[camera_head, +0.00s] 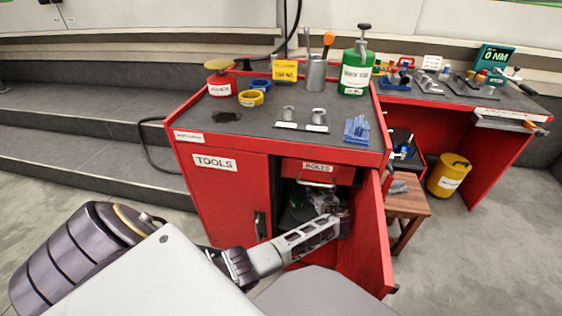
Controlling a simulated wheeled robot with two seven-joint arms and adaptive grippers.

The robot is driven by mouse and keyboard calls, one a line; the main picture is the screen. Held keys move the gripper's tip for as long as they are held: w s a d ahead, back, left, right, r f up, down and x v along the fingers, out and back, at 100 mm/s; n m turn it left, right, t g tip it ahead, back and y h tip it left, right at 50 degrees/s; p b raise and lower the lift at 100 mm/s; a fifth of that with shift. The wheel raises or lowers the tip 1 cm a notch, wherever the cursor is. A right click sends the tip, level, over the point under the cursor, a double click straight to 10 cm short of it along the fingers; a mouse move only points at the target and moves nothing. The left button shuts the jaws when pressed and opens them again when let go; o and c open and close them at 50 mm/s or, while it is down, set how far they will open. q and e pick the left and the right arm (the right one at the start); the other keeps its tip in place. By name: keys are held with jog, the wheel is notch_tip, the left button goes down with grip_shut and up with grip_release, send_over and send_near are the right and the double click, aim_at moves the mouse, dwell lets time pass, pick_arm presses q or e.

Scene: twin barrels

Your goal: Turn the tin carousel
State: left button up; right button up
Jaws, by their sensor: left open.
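My left gripper (332,203) reaches into the open lower compartment of the red tool cabinet (226,195), below the drawer marked for bolts. Its jaws are open. Inside the dark compartment, a dark round shape, perhaps the tin carousel (293,216), shows just left of my gripper, with a small green item (298,199) on it. My forearm and gripper hide much of the inside. I cannot tell whether the fingers touch anything there. My right gripper is out of view.
The cabinet's red door (366,245) stands open at the right of my gripper, close to it. A wooden stool (407,206) is beyond the door. A yellow bucket (449,176) stands under the right bench. The worktop holds a green can (357,72) and several tools.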

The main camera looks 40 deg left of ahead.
pick_arm(q)
jog(key=shift+s+a+m+t+h, duration=0.1)
jog(key=shift+a+m+t+h, duration=0.05)
jog(key=shift+m+t+h, duration=0.4)
